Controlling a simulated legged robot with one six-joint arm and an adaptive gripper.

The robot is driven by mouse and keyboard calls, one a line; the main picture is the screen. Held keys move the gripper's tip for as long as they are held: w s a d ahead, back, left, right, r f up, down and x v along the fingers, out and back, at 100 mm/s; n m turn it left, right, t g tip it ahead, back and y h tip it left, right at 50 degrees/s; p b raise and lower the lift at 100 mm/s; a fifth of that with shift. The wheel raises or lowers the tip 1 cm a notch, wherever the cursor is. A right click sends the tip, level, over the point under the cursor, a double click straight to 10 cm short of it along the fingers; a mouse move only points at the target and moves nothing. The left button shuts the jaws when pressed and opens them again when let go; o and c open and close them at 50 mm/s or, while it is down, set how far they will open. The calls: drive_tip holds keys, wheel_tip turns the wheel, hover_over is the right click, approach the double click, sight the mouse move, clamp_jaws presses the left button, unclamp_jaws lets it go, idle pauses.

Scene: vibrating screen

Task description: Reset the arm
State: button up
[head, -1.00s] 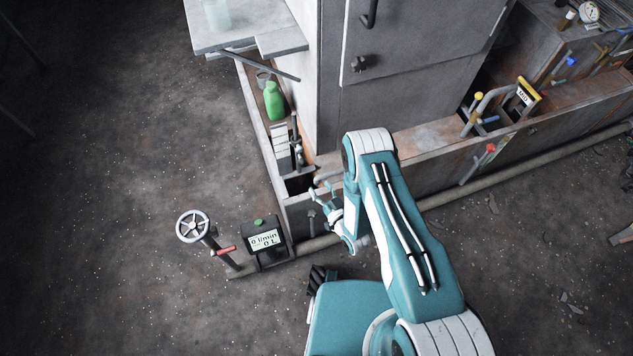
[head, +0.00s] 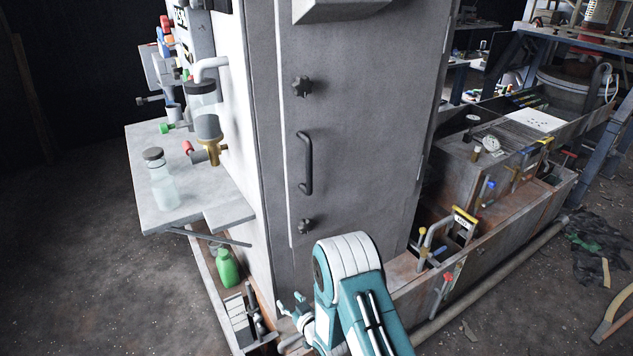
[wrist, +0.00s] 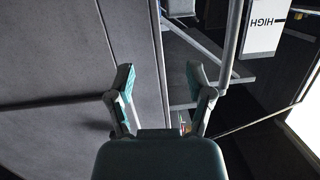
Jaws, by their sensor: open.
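My gripper (head: 293,306) is small in the head view, low beside the front left corner of the tall grey cabinet (head: 345,130). My teal and white arm is folded in front of the cabinet's lower part. In the wrist view my gripper (wrist: 160,92) has its two fingers spread apart with nothing between them. Beyond the fingers are a grey panel and a pale vertical pipe (wrist: 232,45). How far the fingertips are from these I cannot tell.
A side shelf (head: 190,205) holds a glass jar (head: 161,180). A green bottle (head: 226,268) stands in the trough below. Floor at far left is clear.

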drive_tip(key=w+d+r+m+h, duration=0.1)
drive_tip(key=w+d+r+h, duration=0.15)
drive_tip(key=r, duration=0.45)
drive_tip(key=w+d+r+h, duration=0.1)
drive_tip(key=w+d+r, duration=0.15)
drive_tip(key=r, duration=0.45)
drive_tip(key=s+d+r+m+g+h, duration=0.1)
drive_tip(key=s+d+r+h, duration=0.15)
drive_tip(key=d+r, duration=0.35)
drive_tip(key=s+d+r+m+g+h, duration=0.1)
drive_tip(key=s+d+r, duration=0.2)
drive_tip(key=r, duration=0.5)
drive_tip(key=s+d+r+m+g+h, duration=0.1)
drive_tip(key=s+d+r, duration=0.2)
drive_tip(key=s, duration=0.4)
drive_tip(key=s+d+r+m+g, duration=0.1)
drive_tip(key=s+d+r, duration=0.2)
drive_tip(key=s+r, duration=0.3)
drive_tip(key=shift+s+d+g+h, duration=0.3)
drive_tip(key=shift+s+h, duration=0.1)
drive_tip(key=shift+s, duration=0.05)
drive_tip(key=shift+o, duration=0.2)
drive_tip(key=s+d+r+g, duration=0.1)
drive_tip(key=s, duration=0.7)
drive_tip(key=s+d+r+m+g, duration=0.1)
drive_tip(key=s, duration=0.7)
drive_tip(key=shift+s+d+r+g, duration=0.15)
drive_tip(key=shift+d+g, duration=0.05)
drive_tip(key=shift+g, duration=0.1)
